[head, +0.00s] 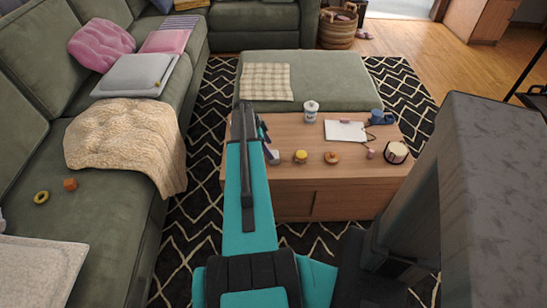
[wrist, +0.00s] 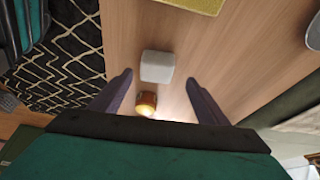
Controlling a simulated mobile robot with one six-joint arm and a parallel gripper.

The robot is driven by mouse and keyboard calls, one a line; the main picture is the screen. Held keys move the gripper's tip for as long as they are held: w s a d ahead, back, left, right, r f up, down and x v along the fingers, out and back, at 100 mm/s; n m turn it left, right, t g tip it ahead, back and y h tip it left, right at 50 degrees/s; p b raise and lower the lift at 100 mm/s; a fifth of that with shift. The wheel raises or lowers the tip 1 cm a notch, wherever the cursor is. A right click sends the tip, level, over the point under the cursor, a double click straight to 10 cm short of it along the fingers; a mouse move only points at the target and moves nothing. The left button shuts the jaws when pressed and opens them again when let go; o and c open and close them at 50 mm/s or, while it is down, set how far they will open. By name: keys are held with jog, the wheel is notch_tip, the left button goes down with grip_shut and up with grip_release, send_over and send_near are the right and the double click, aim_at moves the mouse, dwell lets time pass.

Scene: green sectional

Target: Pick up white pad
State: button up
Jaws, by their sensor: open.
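A small white block-like pad (wrist: 157,66) with rounded edges lies on the wooden table in the wrist view. In the head view it appears to be the white thing (head: 273,157) near the table's left end, partly hidden by my arm. My gripper (wrist: 160,78) is open and empty, its two dark fingers spread to either side of the pad's line. The pad lies just beyond the fingertips and looks apart from them. In the head view my gripper (head: 263,133) is mostly hidden behind my teal arm.
A yellow-topped jar (head: 301,156) stands close to the pad; an orange-brown round thing (wrist: 146,103) shows between the fingers. A wooden round thing (head: 332,157), white canister (head: 311,110), clipboard (head: 346,130), blue mug (head: 377,116) and candle (head: 396,152) share the table (head: 350,185). The ottoman (head: 330,75) stands behind.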

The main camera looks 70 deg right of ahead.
aim_at(274, 154)
jog(key=shift+s+f, duration=0.1)
jog(key=shift+f, duration=0.05)
jog(key=shift+s+a+p+x, duration=0.1)
jog(key=shift+p+x, duration=0.1)
jog(key=shift+x, duration=1.1)
jog(key=shift+s+a+p+x, duration=0.1)
jog(key=shift+a+p+x, duration=0.1)
jog(key=shift+x, duration=1.15)
jog(key=c, duration=1.1)
jog(key=shift+r, duration=0.25)
jog(key=shift+d+r, duration=0.1)
jog(key=shift+r, duration=0.35)
jog(key=shift+a+r+b, duration=0.2)
jog(key=shift+r, duration=0.4)
jog(key=shift+a+r+b, duration=0.15)
jog(key=shift+r, duration=0.45)
jog(key=s+a, duration=0.1)
jog(key=a, duration=0.4)
jog(key=s+a+r+b, duration=0.1)
jog(key=a, duration=0.4)
jog(key=s+a, duration=0.1)
jog(key=a, duration=0.4)
jog(key=shift+r+b, duration=0.2)
jog(key=shift+b, duration=0.2)
